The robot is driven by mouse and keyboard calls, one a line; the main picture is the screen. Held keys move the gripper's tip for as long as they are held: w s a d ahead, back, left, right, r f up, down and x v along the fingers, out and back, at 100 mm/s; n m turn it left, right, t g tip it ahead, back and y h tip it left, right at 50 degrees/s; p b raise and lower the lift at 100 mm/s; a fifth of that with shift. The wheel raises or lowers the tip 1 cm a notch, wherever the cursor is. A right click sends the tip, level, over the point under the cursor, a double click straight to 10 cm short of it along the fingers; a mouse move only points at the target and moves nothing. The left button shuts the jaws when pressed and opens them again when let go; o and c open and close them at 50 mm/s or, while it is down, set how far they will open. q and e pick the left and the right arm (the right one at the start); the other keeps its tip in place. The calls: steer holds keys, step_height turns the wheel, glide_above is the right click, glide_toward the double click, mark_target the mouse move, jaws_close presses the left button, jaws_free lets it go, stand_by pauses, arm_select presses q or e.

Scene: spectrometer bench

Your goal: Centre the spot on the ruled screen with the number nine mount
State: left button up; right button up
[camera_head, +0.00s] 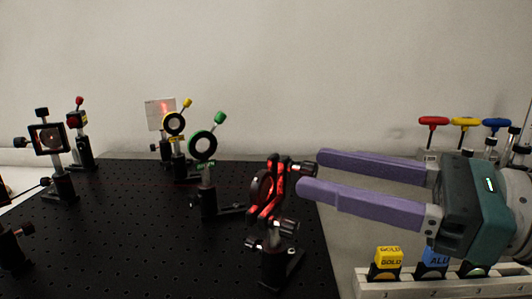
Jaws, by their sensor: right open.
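The ruled screen (153,114) is a pale upright plate at the back of the black breadboard. A red glow shows on its right part, near the top of the ring mount in front of it. A black mirror mount (267,192) with red-lit edges and silver-and-black adjuster knobs (288,227) stands at the front right of the board. I cannot read a number nine on any mount. My right gripper (309,171) has two purple fingers, open and empty, pointing left. Its fingertips are just right of the mirror mount's upper knob (304,168); contact cannot be told. My left gripper is out of view.
Ring mounts with green (203,146) and yellow (174,124) knobs stand mid-board. A square-framed mount (48,138) and a red-knobbed mount (79,123) stand left. Gold (389,257) and blue (434,258) labelled blocks sit in a rack below my right gripper. Colour-handled drivers (465,122) stand behind.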

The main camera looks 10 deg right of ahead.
steer(key=shift+w+a, duration=0.45)
steer(key=shift+a, duration=0.05)
jaws_close()
stand_by(0.3)
